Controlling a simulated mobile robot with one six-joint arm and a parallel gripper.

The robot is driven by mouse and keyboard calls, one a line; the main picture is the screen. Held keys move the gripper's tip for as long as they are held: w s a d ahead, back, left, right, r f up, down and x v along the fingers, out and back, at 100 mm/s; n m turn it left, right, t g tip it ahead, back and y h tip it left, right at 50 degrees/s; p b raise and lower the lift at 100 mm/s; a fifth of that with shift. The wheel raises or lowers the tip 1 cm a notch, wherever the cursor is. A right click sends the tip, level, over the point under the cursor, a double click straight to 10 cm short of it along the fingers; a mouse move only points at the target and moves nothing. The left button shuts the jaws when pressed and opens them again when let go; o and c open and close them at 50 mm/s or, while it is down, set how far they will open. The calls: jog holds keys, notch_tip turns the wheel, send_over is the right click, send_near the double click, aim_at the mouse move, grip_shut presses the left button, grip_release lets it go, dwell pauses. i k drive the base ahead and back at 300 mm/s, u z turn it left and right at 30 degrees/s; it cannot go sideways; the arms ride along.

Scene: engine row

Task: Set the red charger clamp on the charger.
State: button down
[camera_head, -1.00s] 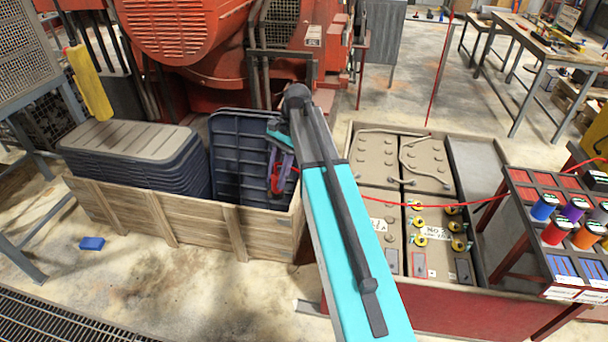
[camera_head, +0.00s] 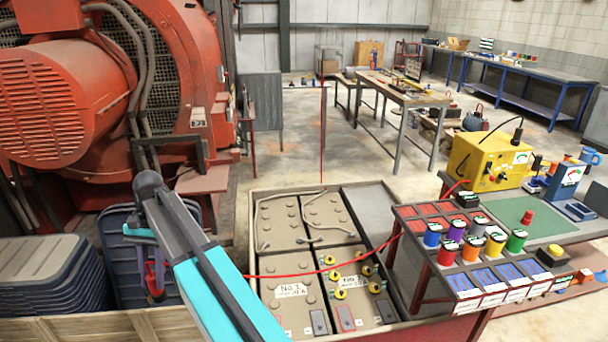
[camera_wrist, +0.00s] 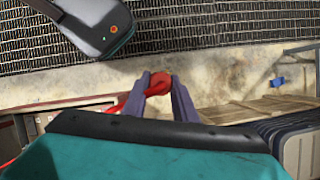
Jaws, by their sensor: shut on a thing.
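My gripper (camera_head: 153,278) is shut on the red charger clamp (camera_wrist: 157,84), which shows between the fingertips in the wrist view. In the head view the clamp (camera_head: 153,287) hangs in front of the dark plastic lids at the left, partly hidden by the gripper. A red cable (camera_head: 300,272) runs from the clamp to the right across the batteries. The yellow charger (camera_head: 488,160) stands on the bench at the right, far from my gripper, with a dial and dark knobs on its front.
A crate of batteries (camera_head: 330,250) stands between my arm and the charger. A rack of coloured spools (camera_head: 455,255) is in front of the charger's bench. A wooden crate (camera_head: 110,328) with stacked lids is at lower left. Open floor (camera_head: 300,160) lies behind the batteries.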

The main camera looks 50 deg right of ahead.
aim_at(488, 143)
jog(key=z, duration=0.15)
jog(key=k, duration=0.55)
jog(key=u, duration=2.25)
jog(key=k, duration=1.3)
jog(key=z, duration=0.05)
